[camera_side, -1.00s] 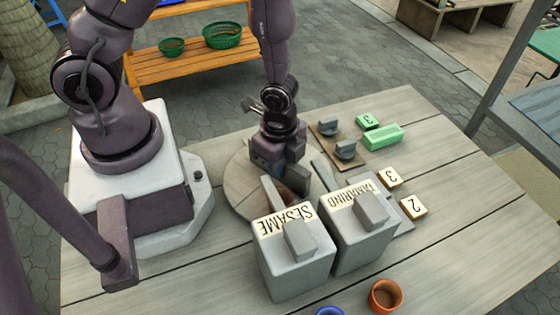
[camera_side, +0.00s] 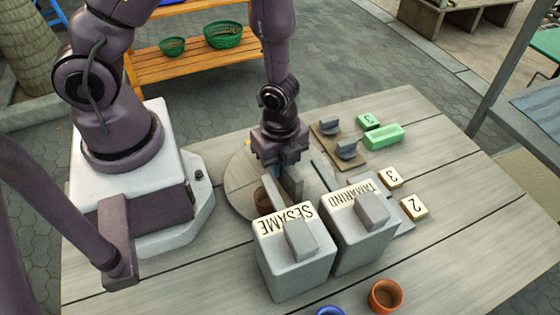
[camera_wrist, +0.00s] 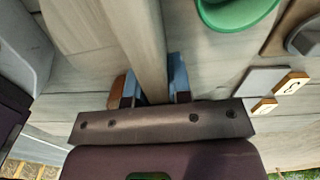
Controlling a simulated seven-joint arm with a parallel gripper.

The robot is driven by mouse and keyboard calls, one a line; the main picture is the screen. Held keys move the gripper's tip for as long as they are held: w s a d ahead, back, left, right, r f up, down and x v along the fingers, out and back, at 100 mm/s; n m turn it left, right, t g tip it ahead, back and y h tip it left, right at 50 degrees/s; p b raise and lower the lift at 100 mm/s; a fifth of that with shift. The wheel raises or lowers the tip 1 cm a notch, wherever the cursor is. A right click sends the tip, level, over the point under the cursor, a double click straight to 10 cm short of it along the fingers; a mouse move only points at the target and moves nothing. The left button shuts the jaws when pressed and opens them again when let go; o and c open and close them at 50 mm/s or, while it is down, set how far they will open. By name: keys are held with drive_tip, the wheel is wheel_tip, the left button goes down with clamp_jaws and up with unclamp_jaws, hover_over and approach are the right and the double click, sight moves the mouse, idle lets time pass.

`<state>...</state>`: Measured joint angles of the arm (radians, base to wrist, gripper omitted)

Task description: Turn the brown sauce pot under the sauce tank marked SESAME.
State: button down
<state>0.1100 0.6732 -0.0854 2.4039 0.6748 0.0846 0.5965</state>
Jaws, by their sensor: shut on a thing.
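The grey SESAME tank (camera_side: 293,258) stands at the front, beside the TAMARIND tank (camera_side: 358,232). Behind them is a round pale wooden turntable (camera_side: 238,178), partly hidden. A brown sauce pot (camera_side: 261,198) shows behind the SESAME tank's left side, partly covered by a grey upright bar; its edge also shows in the wrist view (camera_wrist: 116,93). My gripper (camera_side: 280,165) is over the turntable, shut on the grey bar (camera_wrist: 135,40), which runs between its blue-tipped fingers. I cannot tell whether the pot is under the SESAME outlet.
A green rounded pot (camera_wrist: 235,12) shows at the wrist view's top. Number blocks (camera_side: 413,206), a green block (camera_side: 383,137) and a board with dark grey pieces (camera_side: 326,129) lie to the right. An orange pot (camera_side: 386,295) and blue pot (camera_side: 330,311) stand in front.

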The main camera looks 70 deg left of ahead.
idle(0.4)
drive_tip(key=c, duration=1)
unclamp_jaws()
drive_tip(key=shift+c, duration=0.2)
drive_tip(key=shift+r, duration=0.1)
wheel_tip(320, 180, up, 13)
drive_tip(key=s+a+r+n+t, duration=0.2)
drive_tip(key=r+n, duration=0.6)
drive_tip(key=r, duration=0.1)
drive_tip(key=s+a+r+n+t, duration=0.3)
drive_tip(key=r+n, duration=0.5)
drive_tip(key=r, duration=0.1)
drive_tip(key=shift+s+n+t, duration=0.25)
drive_tip(key=shift+n+t, duration=0.05)
